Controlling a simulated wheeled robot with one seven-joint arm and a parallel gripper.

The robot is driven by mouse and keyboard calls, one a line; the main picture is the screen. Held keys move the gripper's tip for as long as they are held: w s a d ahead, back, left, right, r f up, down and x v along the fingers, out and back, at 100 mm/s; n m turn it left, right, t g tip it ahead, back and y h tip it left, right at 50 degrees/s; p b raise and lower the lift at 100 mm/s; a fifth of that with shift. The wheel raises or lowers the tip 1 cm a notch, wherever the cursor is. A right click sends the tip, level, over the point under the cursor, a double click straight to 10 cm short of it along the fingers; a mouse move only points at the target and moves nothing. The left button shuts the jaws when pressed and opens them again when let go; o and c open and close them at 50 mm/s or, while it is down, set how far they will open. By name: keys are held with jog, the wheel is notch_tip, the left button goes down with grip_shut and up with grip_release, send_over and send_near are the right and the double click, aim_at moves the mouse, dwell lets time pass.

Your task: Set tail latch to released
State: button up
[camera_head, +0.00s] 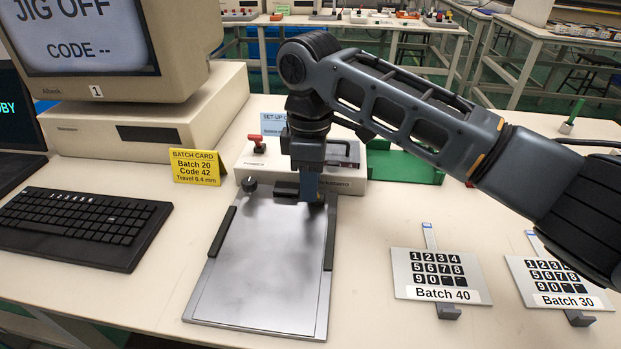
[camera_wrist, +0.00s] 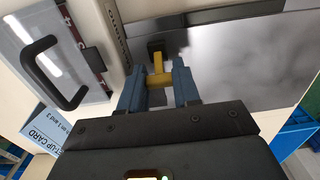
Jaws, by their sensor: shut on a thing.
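My gripper (camera_head: 311,198) points down at the back edge of the jig's flat metal plate (camera_head: 262,265). In the wrist view its two blue fingers (camera_wrist: 160,74) are shut on a small yellow T-shaped piece, which I take to be the tail latch (camera_wrist: 158,79). A dark block (camera_wrist: 156,47) sits just beyond it on the plate. In the head view my gripper hides the latch, and I cannot tell its setting. The jig's pale housing (camera_head: 350,188) stands behind the plate, with a red lever (camera_head: 256,141) and a dark knob (camera_head: 249,184).
A monitor (camera_head: 85,35) reads "JIG OFF, CODE --". A yellow batch card (camera_head: 197,167) shows Batch 20, Code 42. A keyboard (camera_head: 80,226) lies left. Keypad films for Batch 40 (camera_head: 440,295) and Batch 30 (camera_head: 560,300) lie right. A green holder (camera_head: 405,165) stands behind.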

jog(key=p, duration=0.1)
jog(key=h+p, duration=0.1)
jog(key=p, duration=0.1)
jog(key=shift+a+r, duration=0.2)
jog(key=shift+a, duration=0.15)
jog(key=shift+f+h+p, duration=0.35)
jog(key=shift+h+p, duration=0.15)
jog(key=shift+h, duration=0.1)
jog(key=o, duration=0.8)
jog(key=shift+a, duration=0.1)
jog(key=r, duration=0.2)
jog(key=a+r, duration=0.1)
jog(key=r, duration=0.4)
jog(key=shift+a+r+p, duration=0.2)
jog(key=shift+r+p, duration=0.15)
